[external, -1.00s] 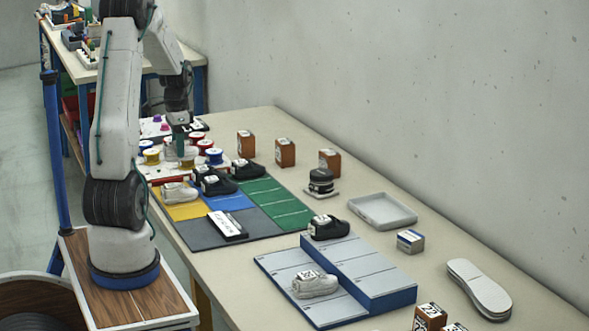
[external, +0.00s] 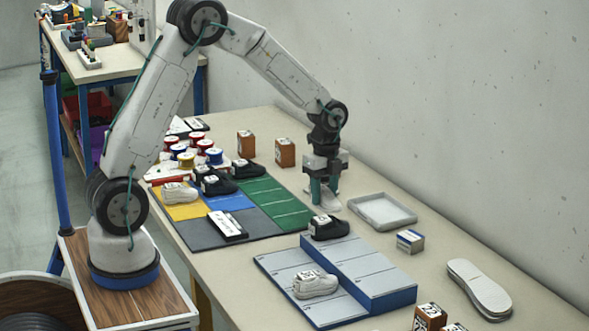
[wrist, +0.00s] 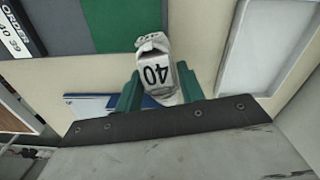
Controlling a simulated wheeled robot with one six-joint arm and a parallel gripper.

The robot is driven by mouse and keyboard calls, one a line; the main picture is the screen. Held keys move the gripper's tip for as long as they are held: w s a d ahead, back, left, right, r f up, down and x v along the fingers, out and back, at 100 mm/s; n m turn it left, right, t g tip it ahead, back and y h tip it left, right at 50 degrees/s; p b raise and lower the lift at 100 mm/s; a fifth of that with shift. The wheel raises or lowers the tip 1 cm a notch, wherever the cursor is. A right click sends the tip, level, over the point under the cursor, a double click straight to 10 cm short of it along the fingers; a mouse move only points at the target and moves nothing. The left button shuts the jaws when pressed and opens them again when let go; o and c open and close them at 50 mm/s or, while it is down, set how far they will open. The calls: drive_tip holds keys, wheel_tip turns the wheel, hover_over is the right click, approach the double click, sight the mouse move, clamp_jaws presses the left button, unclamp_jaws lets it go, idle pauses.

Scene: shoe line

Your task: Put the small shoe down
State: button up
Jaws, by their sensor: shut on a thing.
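My gripper (external: 325,203) is shut on a small white shoe (wrist: 155,70) marked 40. In the wrist view the shoe sits between the two green fingers. In the external view the shoe's pale end (external: 328,206) shows below the fingers, between the green mat and the grey tray. I cannot tell whether it touches the table. A grey stepped board with blue sides (external: 390,296) stands in front, with a black shoe (external: 329,227) on its upper step and a white shoe (external: 315,284) on its lower step.
A shallow grey tray (external: 382,222) lies right of my gripper, with a small blue and white box (external: 410,240) near it. A coloured mat (external: 274,205) with several shoes and a black order sign (external: 227,225) lies left. Brown boxes (external: 285,153) stand behind.

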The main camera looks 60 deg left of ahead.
drive_tip(key=shift+w+d+m, duration=0.35)
drive_tip(key=shift+w+m, duration=0.05)
drive_tip(key=shift+m, duration=0.1)
drive_tip(key=shift+w+a+r+m, duration=0.1)
drive_tip(key=shift+w+m, duration=0.1)
drive_tip(key=shift+m, duration=0.3)
drive_tip(key=shift+w, duration=0.35)
hover_over(381, 213)
drive_tip(key=shift+a+f, duration=0.1)
drive_tip(key=shift+f, duration=2.4)
drive_tip(key=shift+f, duration=0.15)
drive_tip(key=o, duration=1)
drive_tip(key=shift+c, duration=0.2)
